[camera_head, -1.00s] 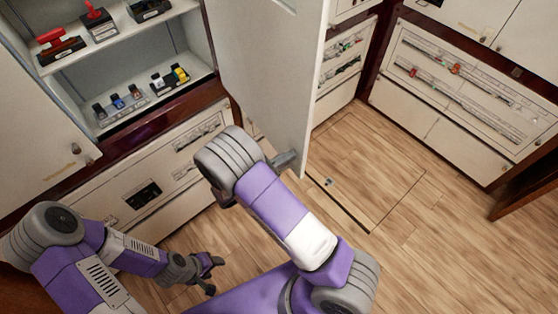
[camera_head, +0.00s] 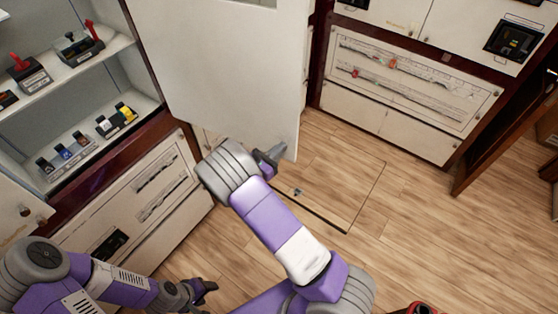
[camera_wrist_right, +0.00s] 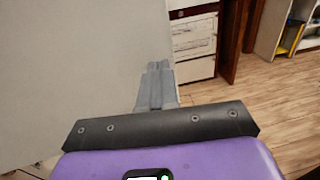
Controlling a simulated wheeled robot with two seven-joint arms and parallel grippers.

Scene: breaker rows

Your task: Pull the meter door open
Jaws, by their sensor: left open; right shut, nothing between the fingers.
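The meter door, taken to be the big pale door (camera_head: 225,75), stands swung well out from the open cabinet at left. Its broad face also fills the left of the right wrist view (camera_wrist_right: 70,70). My right gripper (camera_head: 271,158) is at the door's lower free corner, fingers together and holding nothing. In the right wrist view the shut fingers (camera_wrist_right: 157,85) overlap the door's edge; whether they touch it I cannot tell. My left gripper (camera_head: 205,290) is open and empty, low at the bottom left, away from the door.
The open cabinet's shelves (camera_head: 75,85) hold several breakers and switches. A panel with drawers (camera_head: 410,85) stands at the back right. Wooden floor (camera_head: 400,230) is clear to the right of my right arm. A red object (camera_head: 422,308) shows at the bottom edge.

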